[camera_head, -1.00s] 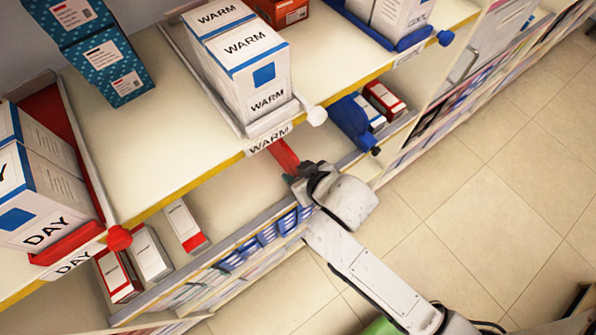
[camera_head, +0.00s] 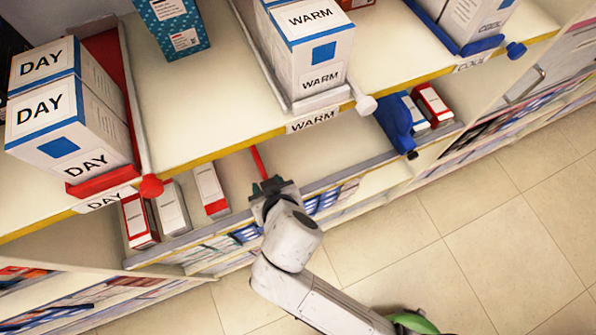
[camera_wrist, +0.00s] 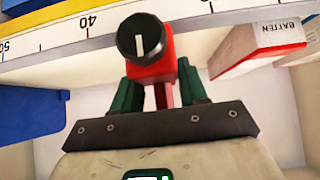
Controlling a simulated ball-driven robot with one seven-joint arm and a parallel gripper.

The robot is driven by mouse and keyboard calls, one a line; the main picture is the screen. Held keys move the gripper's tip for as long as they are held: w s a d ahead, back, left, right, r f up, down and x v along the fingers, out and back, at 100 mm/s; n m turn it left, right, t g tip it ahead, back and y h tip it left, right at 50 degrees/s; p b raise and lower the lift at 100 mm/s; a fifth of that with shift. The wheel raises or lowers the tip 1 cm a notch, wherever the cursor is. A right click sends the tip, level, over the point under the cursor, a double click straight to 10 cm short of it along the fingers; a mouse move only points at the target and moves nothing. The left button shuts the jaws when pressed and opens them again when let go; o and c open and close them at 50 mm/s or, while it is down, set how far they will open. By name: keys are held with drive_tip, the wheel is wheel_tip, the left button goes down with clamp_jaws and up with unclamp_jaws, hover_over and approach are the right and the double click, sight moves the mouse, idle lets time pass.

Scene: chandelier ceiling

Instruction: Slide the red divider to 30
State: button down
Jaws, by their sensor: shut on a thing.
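The red divider (camera_head: 257,159) stands on the lower shelf as a thin red strip, between a white-and-red box (camera_head: 210,190) on its left and a blue divider (camera_head: 396,125) on its right. My gripper (camera_head: 270,188) is at its front end. In the wrist view my gripper's green fingers (camera_wrist: 160,90) are shut on the red divider's front part (camera_wrist: 150,73), one on each side. Its black round knob (camera_wrist: 142,36) with a white line shows above them. The scale strip (camera_wrist: 60,35) reads upside down, with 50 at far left and 40 left of the knob; 30 is not legible.
A red-edged box (camera_wrist: 258,45) is close right of the divider in the wrist view; a blue part (camera_wrist: 30,100) is at left. The upper shelf overhangs, with DAY boxes (camera_head: 70,120) and WARM boxes (camera_head: 310,50). The tiled floor (camera_head: 480,210) is clear.

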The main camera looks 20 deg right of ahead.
drive_tip(key=a, duration=0.5)
drive_tip(key=c, duration=0.7)
unclamp_jaws()
drive_tip(key=shift+r, duration=0.1)
drive_tip(key=v, duration=1)
drive_tip(key=shift+s+r+b, duration=0.15)
drive_tip(key=shift+s+b, duration=0.1)
drive_tip(key=shift+b, duration=0.1)
drive_tip(key=shift+d, duration=0.15)
